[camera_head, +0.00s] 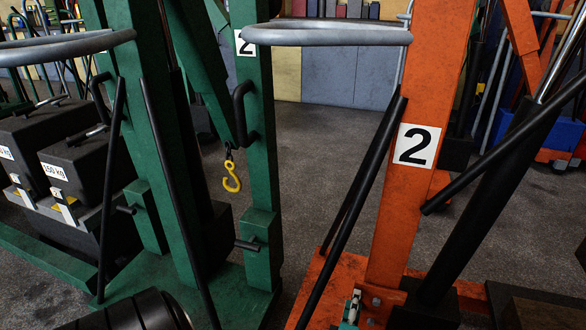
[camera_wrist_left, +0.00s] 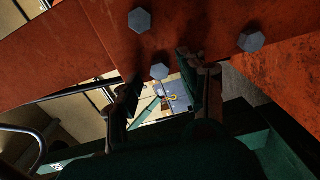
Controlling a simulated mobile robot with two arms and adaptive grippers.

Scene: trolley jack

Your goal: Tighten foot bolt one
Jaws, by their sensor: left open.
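Several grey hex bolt heads stand on the orange steel in the left wrist view: one bolt at top centre (camera_wrist_left: 139,20), one bolt at right (camera_wrist_left: 252,40), and one bolt lower down (camera_wrist_left: 159,72). I cannot tell which is foot bolt one. My left gripper (camera_wrist_left: 162,95) is open, its fingers on either side of the lower bolt, with no visible contact. In the head view my left gripper (camera_head: 352,311) is partly visible at the bottom edge, by the foot of the orange post (camera_head: 393,230). A small grey bolt head (camera_head: 376,301) shows beside it. My right gripper is not in view.
The orange post carries a "2" label (camera_head: 418,145) and slanting black bars. A green frame (camera_head: 262,180) with a yellow hook (camera_head: 231,178) stands left. Black weights (camera_head: 75,165) sit further left. Bare floor (camera_head: 320,130) lies between the frames.

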